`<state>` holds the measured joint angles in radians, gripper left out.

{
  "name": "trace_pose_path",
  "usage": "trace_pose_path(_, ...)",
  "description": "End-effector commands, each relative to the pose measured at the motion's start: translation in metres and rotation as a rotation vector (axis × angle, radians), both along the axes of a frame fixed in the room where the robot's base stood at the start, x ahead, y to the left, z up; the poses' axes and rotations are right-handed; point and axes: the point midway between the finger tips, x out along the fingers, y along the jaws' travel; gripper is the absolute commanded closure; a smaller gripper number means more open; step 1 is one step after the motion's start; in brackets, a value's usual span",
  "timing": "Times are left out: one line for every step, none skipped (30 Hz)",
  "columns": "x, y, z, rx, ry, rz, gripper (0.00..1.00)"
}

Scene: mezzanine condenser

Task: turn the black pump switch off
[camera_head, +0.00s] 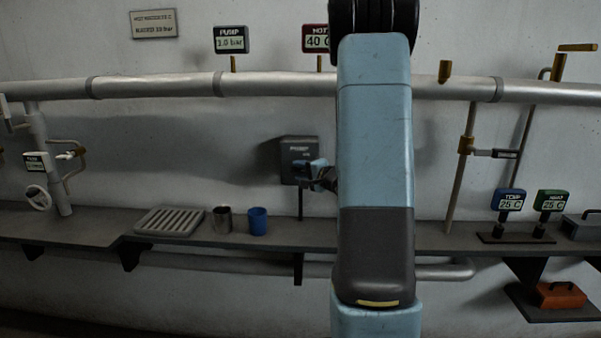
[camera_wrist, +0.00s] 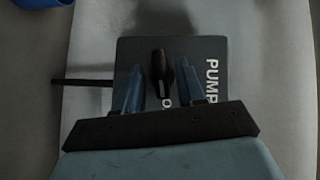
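The pump switch box (camera_head: 291,150) is a dark grey box on the wall, lettered PUMP, left of my arm in the head view. In the wrist view the box (camera_wrist: 215,75) shows its lettering sideways, partly covered by my gripper. Its black lever (camera_wrist: 160,68) stands out from the box face. My gripper (camera_wrist: 158,78) is open, with one blue finger on each side of the lever. A gap shows on both sides of the lever. In the head view my gripper (camera_head: 318,172) is at the box's lower right, partly hidden by my arm.
A ledge (camera_head: 285,238) runs below, holding a grey slatted tray (camera_head: 170,221), a metal cup (camera_head: 221,219) and a blue cup (camera_head: 257,221). A thick pipe (camera_head: 160,86) crosses above the box. A PUMP gauge (camera_head: 231,40) reads 1.0 bar. Small TEMP gauges (camera_head: 510,200) stand right.

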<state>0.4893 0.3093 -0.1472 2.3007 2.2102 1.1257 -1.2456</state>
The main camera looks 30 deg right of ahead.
Motion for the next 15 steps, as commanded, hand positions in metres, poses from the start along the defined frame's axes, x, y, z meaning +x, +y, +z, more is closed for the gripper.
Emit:
trace_pose_path(0.0009, 0.0003, -0.0001, 0.000, 0.000, 0.000, 0.61)
trace_pose_path(0.0011, 0.0003, -0.0002, 0.000, 0.000, 0.000, 0.61)
trace_pose_path(0.0011, 0.0004, -0.0001, 0.000, 0.000, 0.000, 0.61)
trace_pose_path(0.0011, 0.0004, -0.0001, 0.000, 0.000, 0.000, 0.61)
trace_pose_path(0.0011, 0.0005, -0.0001, 0.000, 0.000, 0.000, 0.61)
trace_pose_path(0.0010, 0.0005, -0.0001, 0.000, 0.000, 0.000, 0.61)
trace_pose_path(0.0010, 0.0006, -0.0001, 0.000, 0.000, 0.001, 0.61)
trace_pose_path(0.0010, 0.0006, -0.0001, 0.000, 0.000, 0.001, 0.61)
trace_pose_path(0.0010, 0.0007, 0.0000, 0.000, 0.000, 0.001, 0.64)
trace_pose_path(0.0010, 0.0007, 0.0000, 0.000, 0.000, 0.001, 0.67)
trace_pose_path(0.0010, 0.0008, 0.0000, 0.000, 0.000, 0.001, 0.70)
trace_pose_path(0.0009, 0.0008, 0.0000, 0.000, 0.000, 0.001, 0.74)
trace_pose_path(0.0009, 0.0008, 0.0000, 0.000, 0.000, 0.001, 0.77)
trace_pose_path(0.0009, 0.0009, 0.0000, 0.000, 0.000, 0.001, 0.80)
trace_pose_path(0.0009, 0.0009, 0.0000, 0.000, 0.000, 0.001, 0.84)
